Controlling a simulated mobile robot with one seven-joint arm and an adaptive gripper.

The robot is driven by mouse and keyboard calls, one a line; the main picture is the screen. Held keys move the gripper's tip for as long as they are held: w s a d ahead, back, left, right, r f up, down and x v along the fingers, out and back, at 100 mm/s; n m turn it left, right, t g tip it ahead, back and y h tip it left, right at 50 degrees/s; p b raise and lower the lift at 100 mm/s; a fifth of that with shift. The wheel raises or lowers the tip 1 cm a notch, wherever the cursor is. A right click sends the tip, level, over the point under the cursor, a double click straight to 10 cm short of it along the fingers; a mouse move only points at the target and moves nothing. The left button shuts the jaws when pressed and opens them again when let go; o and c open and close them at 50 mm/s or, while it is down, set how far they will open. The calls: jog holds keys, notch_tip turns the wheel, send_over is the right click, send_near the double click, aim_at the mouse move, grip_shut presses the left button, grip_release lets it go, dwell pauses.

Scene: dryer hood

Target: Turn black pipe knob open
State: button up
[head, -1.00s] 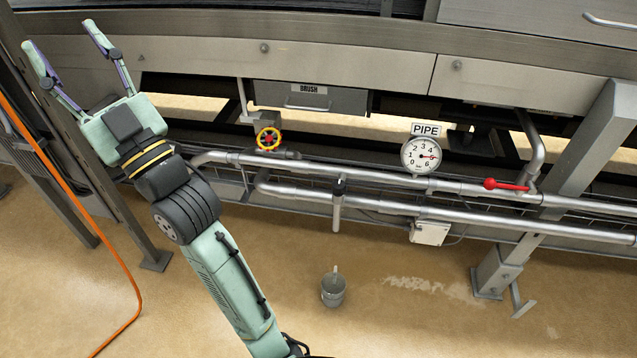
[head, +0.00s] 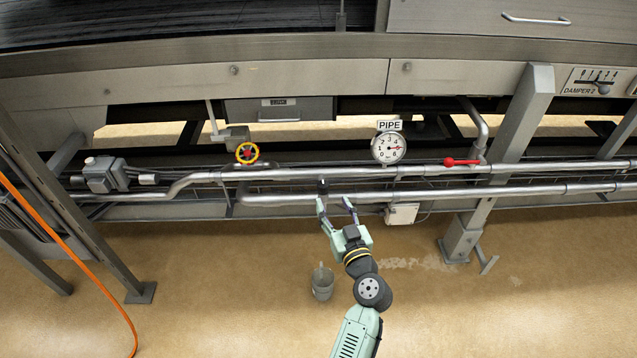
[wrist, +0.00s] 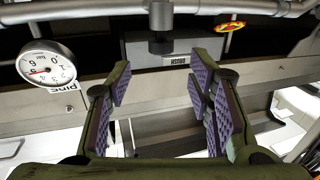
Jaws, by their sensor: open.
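The black pipe knob (head: 323,184) is a small dark piece on the lower silver pipe in the head view, just beyond my fingertips. The wrist view, which is upside down, shows a dark cylinder (wrist: 160,42) that looks like this knob, near the top centre on a grey pipe fitting. My gripper (head: 334,203) is open and empty below and slightly right of the knob. In the wrist view its purple-padded fingers (wrist: 161,78) stand apart, with the knob beyond them. I see no contact.
A pressure gauge (head: 389,148) under a PIPE sign, a red lever (head: 461,162) and a yellow-red valve wheel (head: 247,153) sit along the pipes. A white box (head: 401,215) hangs right of my gripper. A bucket (head: 322,284) stands on the open floor.

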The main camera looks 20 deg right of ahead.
aim_at(325, 188)
jog(key=w+p, duration=0.2)
jog(key=w, duration=0.5)
jog(key=shift+w+r, duration=0.15)
jog(key=shift+w, duration=0.85)
jog(key=shift+c, duration=0.2)
grip_shut()
